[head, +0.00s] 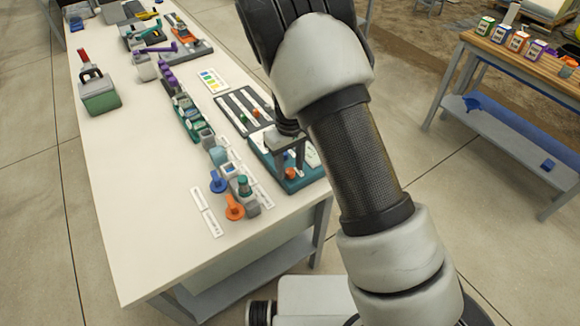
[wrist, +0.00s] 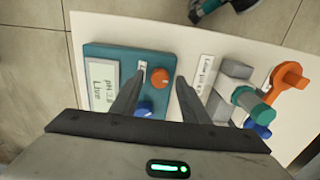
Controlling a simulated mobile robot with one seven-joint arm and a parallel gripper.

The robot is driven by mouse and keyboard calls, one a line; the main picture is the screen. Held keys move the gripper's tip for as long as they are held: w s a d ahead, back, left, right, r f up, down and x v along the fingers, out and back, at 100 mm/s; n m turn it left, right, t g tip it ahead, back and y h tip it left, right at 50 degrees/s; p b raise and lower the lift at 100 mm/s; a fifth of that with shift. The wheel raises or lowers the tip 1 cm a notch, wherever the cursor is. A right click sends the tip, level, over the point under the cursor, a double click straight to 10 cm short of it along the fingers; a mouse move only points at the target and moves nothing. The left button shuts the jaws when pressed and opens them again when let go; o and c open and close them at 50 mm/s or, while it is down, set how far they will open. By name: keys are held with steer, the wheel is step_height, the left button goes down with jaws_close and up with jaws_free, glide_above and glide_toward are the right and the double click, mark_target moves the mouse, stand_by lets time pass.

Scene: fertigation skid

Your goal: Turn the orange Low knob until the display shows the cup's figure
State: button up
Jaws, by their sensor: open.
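The teal box (wrist: 122,58) with the display lies below my gripper (wrist: 161,75) in the wrist view. Its orange knob (wrist: 160,77) sits between my two open fingertips, and I cannot tell whether they touch it. A blue knob (wrist: 146,109) is nearer the palm. The display (wrist: 102,84) reads something like "pH" and "Live"; its figure is too small to read surely. In the head view the teal box (head: 306,179) is at the table's right edge, its orange knob (head: 291,174) partly visible below my gripper (head: 288,160). I cannot make out the cup or its figure.
A grey fitting with a teal cap (wrist: 252,103) and a larger orange handle (wrist: 287,80) stand right of the box in the wrist view. The head view shows a slotted dark tray (head: 240,108) behind.

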steer(key=shift+f, duration=0.2)
jaws_close()
steer(key=shift+m, duration=0.3)
steer(key=m, duration=0.3)
steer(key=shift+m+p, duration=0.35)
steer(key=shift+m, duration=1.65)
